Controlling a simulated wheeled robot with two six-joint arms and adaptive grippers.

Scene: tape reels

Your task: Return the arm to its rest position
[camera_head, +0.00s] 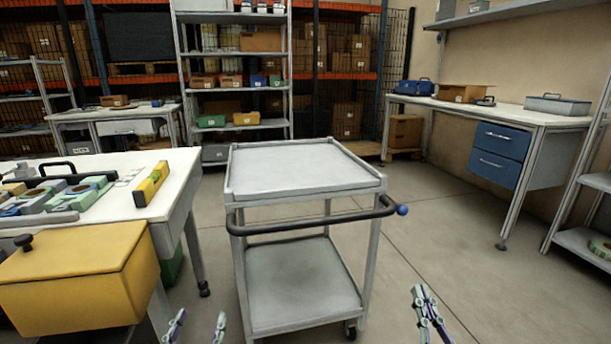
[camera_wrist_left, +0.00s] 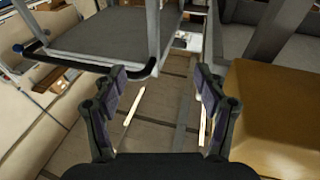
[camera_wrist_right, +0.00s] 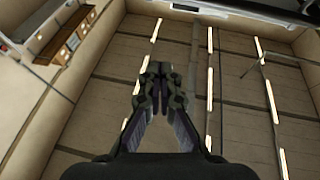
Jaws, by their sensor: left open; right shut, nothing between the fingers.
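My left gripper (camera_head: 197,327) shows at the bottom edge of the head view, between the yellow box and the cart. It is open and empty, and its spread fingers also show in the left wrist view (camera_wrist_left: 160,85). My right gripper (camera_head: 424,296) is at the bottom right of the head view, to the right of the cart over bare floor. Its fingers meet in the right wrist view (camera_wrist_right: 156,72), with nothing between them. Most of both arms is out of the head view.
A grey two-shelf cart (camera_head: 300,168) with a dark handle stands in front of me, its top empty. A white table (camera_head: 118,160) with a tray of parts and a yellow box (camera_head: 75,285) are at the left. Open floor (camera_head: 455,255) lies right of the cart, towards a workbench (camera_head: 505,115).

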